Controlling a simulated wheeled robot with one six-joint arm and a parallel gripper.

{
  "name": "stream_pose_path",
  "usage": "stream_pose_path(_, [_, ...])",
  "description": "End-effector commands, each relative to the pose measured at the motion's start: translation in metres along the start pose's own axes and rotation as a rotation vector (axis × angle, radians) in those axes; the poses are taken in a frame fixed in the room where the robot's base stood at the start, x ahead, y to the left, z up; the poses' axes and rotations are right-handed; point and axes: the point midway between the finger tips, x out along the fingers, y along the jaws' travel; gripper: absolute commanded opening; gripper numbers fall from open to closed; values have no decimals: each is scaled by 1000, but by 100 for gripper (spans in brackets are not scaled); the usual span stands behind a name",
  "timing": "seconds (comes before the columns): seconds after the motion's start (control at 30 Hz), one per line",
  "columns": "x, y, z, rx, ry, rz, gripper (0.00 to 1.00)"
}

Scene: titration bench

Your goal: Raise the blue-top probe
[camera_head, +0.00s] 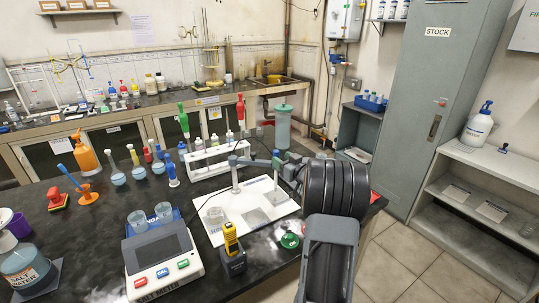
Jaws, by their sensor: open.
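What looks like the blue-top probe (276,159) stands upright at the back right of a white board (215,226), with its lower part partly hidden. My gripper (279,166) reaches in from the right at the height of this probe's top. Its jaws are open and small in the picture. Whether they are around the probe or beside it, and whether they touch it, I cannot tell. Another upright probe with a grey-green top (233,161) stands on the same board to the left.
A wash bottle (25,270) stands at the left front.

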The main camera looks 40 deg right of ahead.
Motion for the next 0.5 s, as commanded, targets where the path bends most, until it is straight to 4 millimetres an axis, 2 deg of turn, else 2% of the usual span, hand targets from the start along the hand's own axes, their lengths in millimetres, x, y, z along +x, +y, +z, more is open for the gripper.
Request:
stream_pose_path(0.03, [10, -1, -1, 0, -1, -4, 52])
stream_pose_path(0.2, [35, -2, 0, 0, -1, -4, 52])
stream_pose_path(0.5, [56, -2, 0, 0, -1, -3, 52])
